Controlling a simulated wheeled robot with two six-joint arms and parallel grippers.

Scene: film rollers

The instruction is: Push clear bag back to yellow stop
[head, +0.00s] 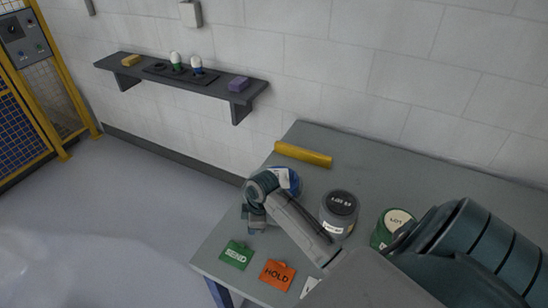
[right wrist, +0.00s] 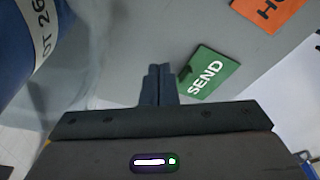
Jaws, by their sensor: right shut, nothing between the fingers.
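The yellow stop (head: 303,154) is a bar lying near the back left of the grey table. In front of it is a blue-sided roll (head: 293,183), partly hidden by my right arm. In the right wrist view the blue roll (right wrist: 25,55) has a white label and a faint see-through sheet (right wrist: 88,75) beside it, which may be the clear bag; its outline is hard to make out. My right gripper (head: 256,226) is shut and empty, pointing down near the table's left edge, in front of the roll. In the right wrist view its fingertips (right wrist: 158,70) are together. My left gripper is not in view.
A green SEND card (head: 236,254) and an orange HOLD card (head: 277,274) lie at the table's front left. A grey dark-topped jar (head: 339,212) and a green container (head: 390,228) stand right of my gripper. A wall shelf (head: 180,76) holds small items.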

